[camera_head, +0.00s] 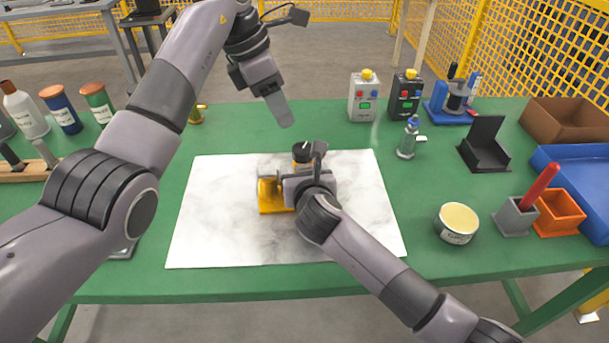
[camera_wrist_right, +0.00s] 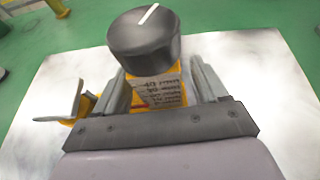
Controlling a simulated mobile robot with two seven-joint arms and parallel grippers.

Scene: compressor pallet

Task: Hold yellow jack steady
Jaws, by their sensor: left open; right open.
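The yellow jack (camera_head: 270,197) stands on the white marbled mat (camera_head: 220,225), partly hidden by my right gripper (camera_head: 308,178) in the head view. In the right wrist view its black round top (camera_wrist_right: 145,40) carries a white line, and its yellow body (camera_wrist_right: 160,88) bears a printed label. My right gripper is open, with one finger on each side of the yellow body; I cannot tell whether they touch it. A metal lever (camera_wrist_right: 62,108) sticks out to the left there. My left gripper (camera_head: 284,118) is open and empty, raised behind the jack, pointing down.
A round tin (camera_head: 457,224), a grey holder (camera_head: 515,219) and an orange bin (camera_head: 559,214) stand at right. Bottles (camera_head: 62,110) stand at far left. The mat's left part is clear.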

